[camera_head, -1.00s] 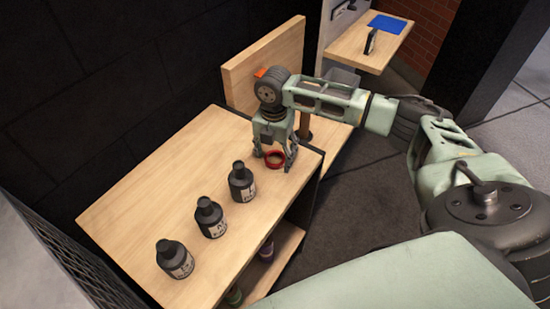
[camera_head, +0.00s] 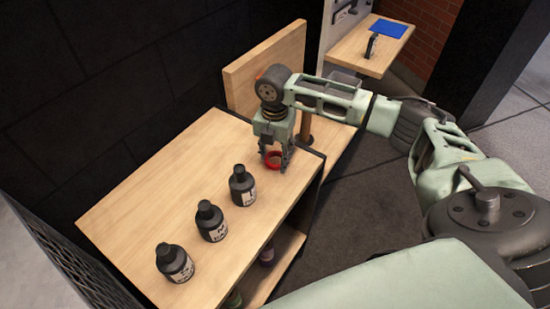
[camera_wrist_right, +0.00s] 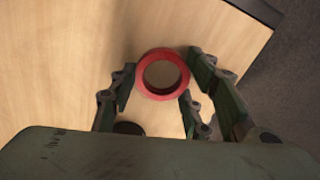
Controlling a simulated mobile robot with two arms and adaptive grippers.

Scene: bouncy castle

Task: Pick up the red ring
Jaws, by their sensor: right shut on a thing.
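The red ring (camera_head: 272,168) is at the far right corner of the wooden table (camera_head: 150,180). My right gripper (camera_head: 274,160) reaches down over it from above, shut on it. In the right wrist view the ring (camera_wrist_right: 162,97) sits between the fingers (camera_wrist_right: 158,92), one on its left and two on its right. The ring looks flat and at or very near the tabletop; I cannot tell whether it touches the wood. My left gripper is not in view.
Three dark bottles with white labels stand in a row on the table: near (camera_head: 175,263), middle (camera_head: 211,222) and far (camera_head: 242,186). A lower shelf (camera_head: 275,265) holds more items. A wooden panel (camera_head: 265,62) rises behind the table. The left part of the tabletop is clear.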

